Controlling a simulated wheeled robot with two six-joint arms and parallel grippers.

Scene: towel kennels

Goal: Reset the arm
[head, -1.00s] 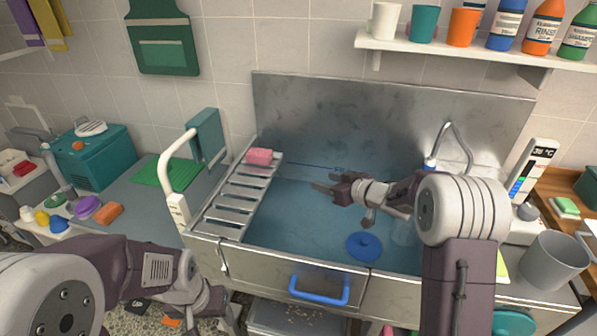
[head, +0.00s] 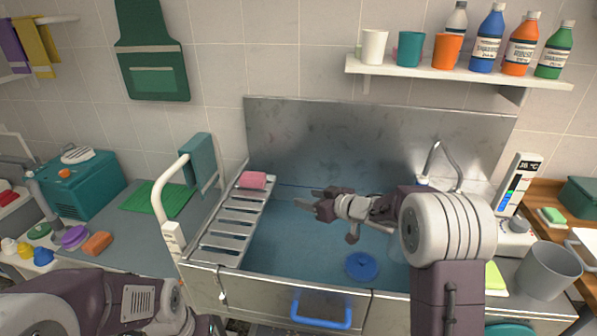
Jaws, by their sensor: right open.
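My right gripper (head: 312,199) is open and empty. It points left above the blue floor of the steel wash tub (head: 290,235). My right arm comes in from the right, over the tub's front right side. My left arm shows at the bottom left, in front of the tub and the counter. Its gripper is out of the picture.
A slatted rack (head: 236,220) with a pink sponge (head: 253,180) lines the tub's left side. A blue disc (head: 361,266) lies in the tub. A white rail (head: 165,205) stands at its left corner. A faucet (head: 447,165) and grey bucket (head: 549,272) are right. A shelf (head: 450,74) holds cups and bottles.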

